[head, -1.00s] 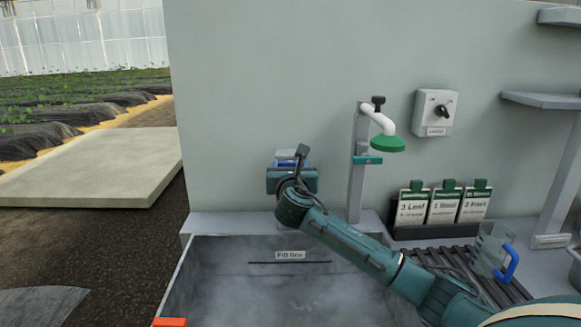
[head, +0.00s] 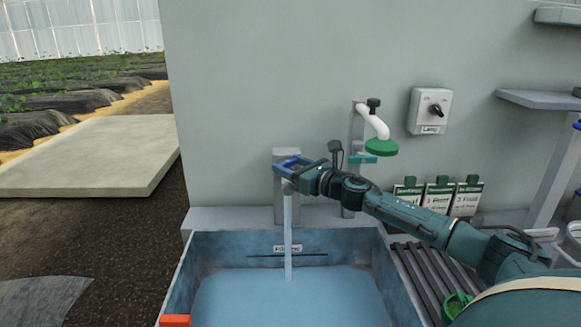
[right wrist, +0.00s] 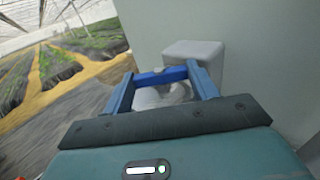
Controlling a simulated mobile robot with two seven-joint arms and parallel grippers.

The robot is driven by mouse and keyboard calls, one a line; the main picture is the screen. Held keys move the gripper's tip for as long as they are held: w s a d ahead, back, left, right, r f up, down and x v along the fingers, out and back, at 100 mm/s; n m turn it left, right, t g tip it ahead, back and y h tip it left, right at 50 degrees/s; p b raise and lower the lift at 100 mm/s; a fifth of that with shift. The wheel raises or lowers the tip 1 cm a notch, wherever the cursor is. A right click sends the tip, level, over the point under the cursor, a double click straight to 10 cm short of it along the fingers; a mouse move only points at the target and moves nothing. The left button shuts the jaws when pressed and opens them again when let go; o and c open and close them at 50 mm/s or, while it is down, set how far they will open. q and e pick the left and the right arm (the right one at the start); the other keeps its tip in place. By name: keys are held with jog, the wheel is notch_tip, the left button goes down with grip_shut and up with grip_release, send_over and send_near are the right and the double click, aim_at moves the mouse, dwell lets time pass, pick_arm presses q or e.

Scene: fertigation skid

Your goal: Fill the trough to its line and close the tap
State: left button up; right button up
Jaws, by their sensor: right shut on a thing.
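The trough (head: 176,277) stands below the wall and holds pale blue water (head: 250,300). A stream of water (head: 288,240) falls from the tap, whose grey body (head: 287,207) stands behind the trough. My right gripper (head: 293,166) reaches in from the right and is shut on the tap's blue lever. In the right wrist view the lever (right wrist: 172,75) spans between its two fingers. The spout is partly hidden by the gripper. My left gripper is not in view.
A green shower head (head: 381,147) on a white pipe hangs right of the tap. A switch box (head: 430,110) is on the wall. Several labelled packs (head: 438,197) stand behind my right arm. A slatted rack (head: 420,275) lies right of the trough. An orange block (head: 174,321) is at the trough's front left.

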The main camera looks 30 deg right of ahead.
jog(key=shift+d+n+y+b, duration=0.2)
jog(key=shift+n+y+b, duration=0.25)
jog(key=shift+y, duration=0.15)
jog(key=n+g+y+b, duration=0.1)
jog(key=n+y+b, duration=0.1)
jog(key=shift+w+d+y, duration=0.1)
jog(key=shift+y, duration=0.3)
jog(key=shift+r+n+g+y+b, duration=0.1)
jog(key=shift+n+g+y+b, duration=0.3)
jog(key=shift+y+b, duration=0.35)
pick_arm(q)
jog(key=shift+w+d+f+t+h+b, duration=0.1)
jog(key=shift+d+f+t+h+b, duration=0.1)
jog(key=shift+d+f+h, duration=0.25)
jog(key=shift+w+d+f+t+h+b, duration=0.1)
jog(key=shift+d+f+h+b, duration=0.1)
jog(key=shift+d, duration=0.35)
pick_arm(e)
jog(key=shift+r, duration=0.1)
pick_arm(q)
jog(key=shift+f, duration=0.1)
pick_arm(e)
jog(key=shift+n+g+y, duration=0.25)
jog(key=shift+g+y, duration=0.05)
jog(key=shift+y, duration=0.05)
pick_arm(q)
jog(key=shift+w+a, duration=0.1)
pick_arm(e)
jog(key=shift+r, duration=0.1)
